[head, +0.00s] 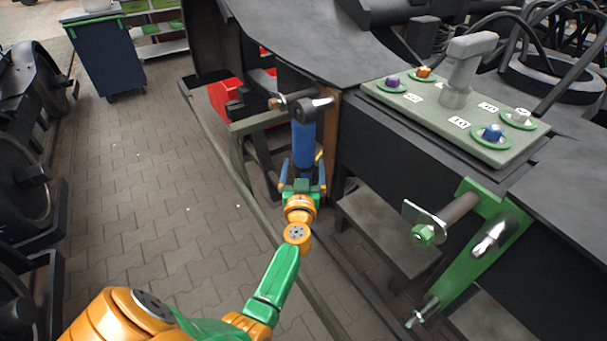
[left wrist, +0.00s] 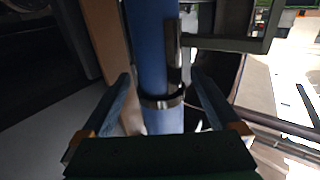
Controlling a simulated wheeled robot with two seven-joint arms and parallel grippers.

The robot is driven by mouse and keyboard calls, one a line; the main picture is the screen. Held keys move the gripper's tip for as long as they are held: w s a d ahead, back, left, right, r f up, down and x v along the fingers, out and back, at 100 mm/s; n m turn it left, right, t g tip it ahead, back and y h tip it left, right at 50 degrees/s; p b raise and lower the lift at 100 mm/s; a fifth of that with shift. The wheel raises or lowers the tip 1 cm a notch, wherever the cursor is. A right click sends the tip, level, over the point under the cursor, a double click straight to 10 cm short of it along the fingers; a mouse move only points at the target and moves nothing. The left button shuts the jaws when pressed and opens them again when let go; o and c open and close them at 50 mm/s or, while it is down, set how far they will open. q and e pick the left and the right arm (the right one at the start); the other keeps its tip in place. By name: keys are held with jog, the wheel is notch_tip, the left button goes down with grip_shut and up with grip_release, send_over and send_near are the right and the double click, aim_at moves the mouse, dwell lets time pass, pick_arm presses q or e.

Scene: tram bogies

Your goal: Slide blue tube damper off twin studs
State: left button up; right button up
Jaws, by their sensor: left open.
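The blue tube damper (head: 303,145) stands nearly upright beside the dark bogie frame, with its grey top eye (head: 304,110) at a metal stud (head: 321,103). Its lower end and any lower stud are hidden behind my left gripper (head: 303,178). In the left wrist view the blue tube (left wrist: 150,40) and its dark collar (left wrist: 162,101) show between the two spread fingers of my left gripper (left wrist: 161,84). Gaps show on both sides of the tube, so the gripper is open around it and not clamped. My right gripper is not in view.
A green bracket (head: 470,268) with a bolt and pins juts from the frame at right. A green board (head: 420,112) with coloured knobs lies on top. A red box (head: 226,98) sits behind the damper. The paved floor (head: 150,190) at left is clear.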

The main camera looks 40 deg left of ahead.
pick_arm(q)
grip_shut()
jog(key=shift+r+p, duration=0.2)
jog(key=shift+p, duration=0.15)
jog(key=shift+f, duration=0.1)
dwell(0.3)
